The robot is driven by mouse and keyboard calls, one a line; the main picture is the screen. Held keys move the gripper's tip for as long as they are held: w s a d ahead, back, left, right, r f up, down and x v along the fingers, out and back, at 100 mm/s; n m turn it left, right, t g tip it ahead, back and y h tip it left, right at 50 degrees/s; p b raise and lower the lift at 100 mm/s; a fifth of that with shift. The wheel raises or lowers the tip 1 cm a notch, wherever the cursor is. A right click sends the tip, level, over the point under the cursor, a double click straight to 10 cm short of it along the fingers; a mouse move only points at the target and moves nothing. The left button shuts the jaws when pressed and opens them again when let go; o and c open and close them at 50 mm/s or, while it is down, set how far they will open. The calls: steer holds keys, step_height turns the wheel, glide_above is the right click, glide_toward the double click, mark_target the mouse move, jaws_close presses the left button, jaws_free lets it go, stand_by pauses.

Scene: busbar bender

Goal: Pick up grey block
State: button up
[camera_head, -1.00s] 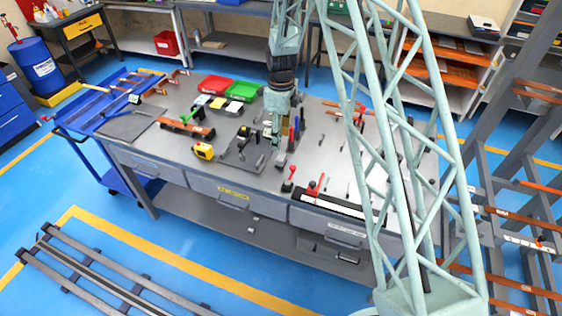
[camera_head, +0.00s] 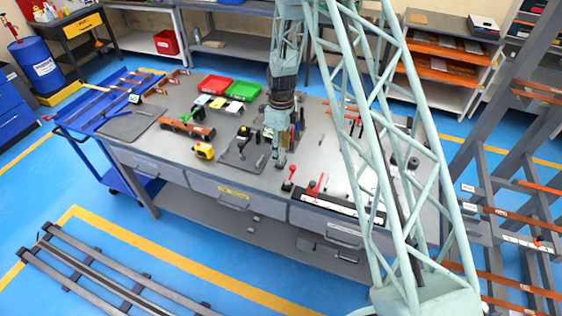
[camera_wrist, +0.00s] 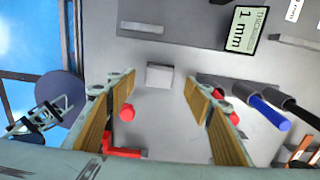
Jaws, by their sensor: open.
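The grey block (camera_wrist: 160,76) is a small, light grey block on the grey workbench top. In the wrist view it shows whole, ahead of and between the fingertips of my gripper (camera_wrist: 159,90). The gripper is open, with its tan finger pads on either side and a gap to the block. In the head view my gripper (camera_head: 279,150) points down over the front middle of the bench, right above the block (camera_head: 281,164), which the fingers partly cover.
Dark tool handles with a blue end (camera_wrist: 270,112) lie close right of the fingers in the wrist view. A red-handled tool (camera_head: 289,179) lies near the bench's front edge. A dark plate (camera_head: 240,153) and a yellow tape measure (camera_head: 203,151) are to the left.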

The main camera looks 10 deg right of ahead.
steer(key=shift+f, duration=0.1)
steer(key=shift+f+p, duration=0.6)
steer(key=shift+f, duration=1.9)
steer(key=c, duration=1)
